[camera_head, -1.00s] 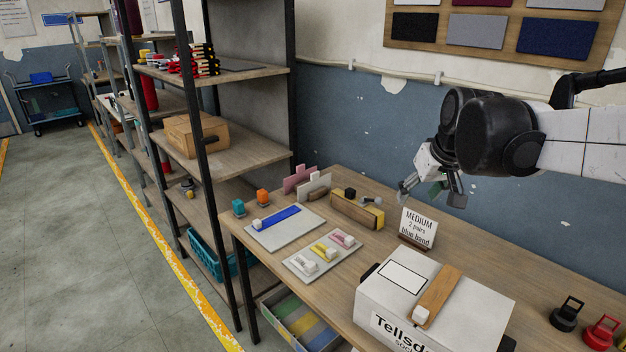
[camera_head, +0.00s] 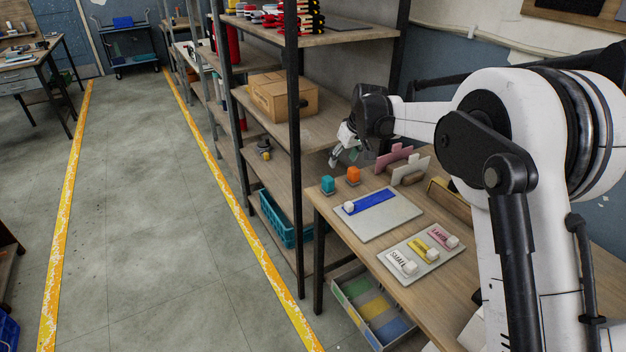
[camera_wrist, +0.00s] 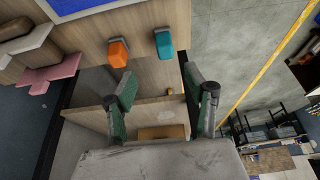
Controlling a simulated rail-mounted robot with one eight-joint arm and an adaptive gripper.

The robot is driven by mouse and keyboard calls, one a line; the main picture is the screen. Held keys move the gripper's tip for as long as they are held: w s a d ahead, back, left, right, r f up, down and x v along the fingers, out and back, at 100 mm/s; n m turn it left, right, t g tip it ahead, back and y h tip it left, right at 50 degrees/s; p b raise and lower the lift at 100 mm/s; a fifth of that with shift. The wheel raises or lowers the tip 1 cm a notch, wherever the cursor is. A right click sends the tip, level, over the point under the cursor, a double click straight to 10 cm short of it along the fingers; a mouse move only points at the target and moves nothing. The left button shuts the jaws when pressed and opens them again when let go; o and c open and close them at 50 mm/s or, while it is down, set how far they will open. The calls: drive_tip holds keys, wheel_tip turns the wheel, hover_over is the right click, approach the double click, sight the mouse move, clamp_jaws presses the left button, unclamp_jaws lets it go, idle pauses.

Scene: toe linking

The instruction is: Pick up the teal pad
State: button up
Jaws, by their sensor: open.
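My gripper (camera_head: 342,157) is above the table's far left corner, behind the two pads. In the wrist view my gripper (camera_wrist: 165,98) has its green-padded fingers spread apart with nothing between them, and the teal pad lies beyond them, apart.
A grey board with a blue band (camera_head: 375,215) and a tray of labelled pieces (camera_head: 422,255) lie on the table. Pink (camera_head: 397,158) and white (camera_head: 411,170) upright pieces stand right of the pads. A shelf rack with a cardboard box (camera_head: 282,97) stands close on the left.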

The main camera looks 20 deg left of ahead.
sight(329, 179)
drive_tip(key=x, duration=0.4)
drive_tip(key=a+x, duration=0.1)
drive_tip(key=x, duration=0.4)
drive_tip(key=shift+a+r+p, duration=0.1)
drive_tip(key=shift+a+p, duration=0.15)
drive_tip(key=shift+p, duration=0.1)
drive_tip(key=shift+p+x, duration=0.6)
drive_tip(key=shift+x, duration=2.45)
drive_tip(key=shift+c, duration=0.2)
clamp_jaws()
drive_tip(key=shift+r, duration=0.1)
